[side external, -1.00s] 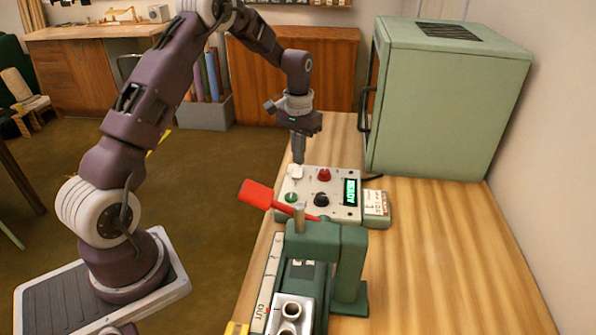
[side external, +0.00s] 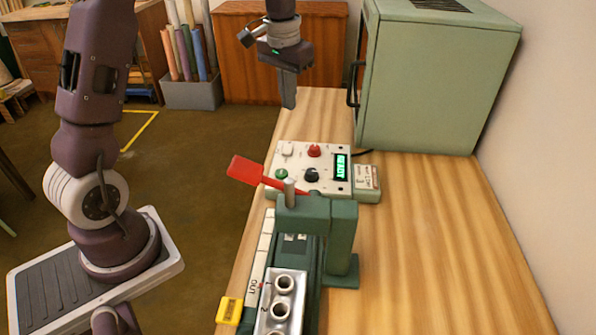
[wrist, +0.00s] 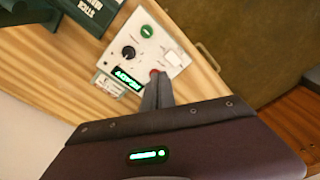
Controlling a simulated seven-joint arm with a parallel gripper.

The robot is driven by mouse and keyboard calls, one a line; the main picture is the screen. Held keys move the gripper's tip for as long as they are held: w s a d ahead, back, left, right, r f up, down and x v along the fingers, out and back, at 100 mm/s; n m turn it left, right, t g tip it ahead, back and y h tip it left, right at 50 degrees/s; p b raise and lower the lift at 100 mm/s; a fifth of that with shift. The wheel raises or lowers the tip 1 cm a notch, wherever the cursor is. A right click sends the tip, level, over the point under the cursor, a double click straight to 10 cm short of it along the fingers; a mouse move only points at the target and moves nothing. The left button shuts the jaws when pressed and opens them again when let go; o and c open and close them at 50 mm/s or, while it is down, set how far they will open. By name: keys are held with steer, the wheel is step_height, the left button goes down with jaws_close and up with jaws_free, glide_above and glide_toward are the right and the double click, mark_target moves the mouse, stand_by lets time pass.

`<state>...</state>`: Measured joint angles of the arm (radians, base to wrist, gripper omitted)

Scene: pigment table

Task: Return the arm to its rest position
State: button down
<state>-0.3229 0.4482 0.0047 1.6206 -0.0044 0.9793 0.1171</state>
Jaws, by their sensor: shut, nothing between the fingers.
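My gripper (side external: 288,92) hangs pointing down in the side external view, above and behind the control panel. In the wrist view its fingers (wrist: 158,88) are together with nothing between them. The control panel (side external: 300,155) is a white box with a green button (side external: 281,174), a red knob (side external: 314,150), a black knob (side external: 311,174), a white switch and a lit green display (side external: 341,168) that seems to read READY. The panel also shows in the wrist view (wrist: 150,62). My gripper is clear of the panel.
A green press-like device (side external: 345,235) with a red-handled lever (side external: 247,171) stands in front of the panel. A metal tray with round wells (side external: 268,318) sits at its front. A green cabinet (side external: 440,90) stands at the back right. The wooden table's right part (side external: 430,260) is clear.

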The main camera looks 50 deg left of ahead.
steer(key=s+d+r+m+t, duration=0.1)
steer(key=s+d+r+t, duration=0.1)
steer(key=s+d+r, duration=0.7)
steer(key=s+d+t, duration=0.1)
steer(key=s+d, duration=0.1)
steer(key=s, duration=0.6)
steer(key=s+d+f+m+t, duration=0.1)
steer(key=s+d, duration=0.1)
steer(key=s, duration=0.7)
steer(key=shift+s+d+f+t, duration=0.25)
steer(key=shift+s+d+t, duration=0.05)
